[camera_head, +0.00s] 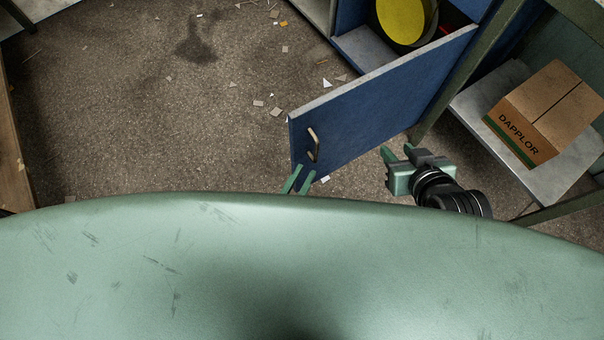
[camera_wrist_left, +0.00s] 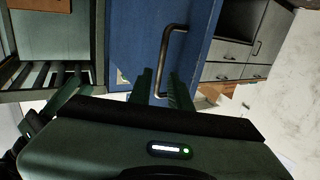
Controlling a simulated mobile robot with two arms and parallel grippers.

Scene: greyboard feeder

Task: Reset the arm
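My left gripper (camera_head: 299,181) shows as two green fingertips just below the handle (camera_head: 313,144) of a blue cabinet door (camera_head: 375,105), which stands open. In the left wrist view, its fingers (camera_wrist_left: 160,85) are apart and point at the door (camera_wrist_left: 140,40), with the lower end of the handle (camera_wrist_left: 168,60) showing between them. I cannot tell whether they touch the handle. My right gripper (camera_head: 398,152) is to the right of the door, above the floor, with its fingers apart and nothing seen between them. Most of my left arm is hidden behind my green body.
The open blue cabinet holds a dark round thing with a yellow face (camera_head: 401,18). A cardboard box marked DAPPLOR (camera_head: 545,110) stands on a grey shelf (camera_head: 490,88) at the right. Scraps litter the brown floor (camera_head: 180,120), which is mostly clear on the left.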

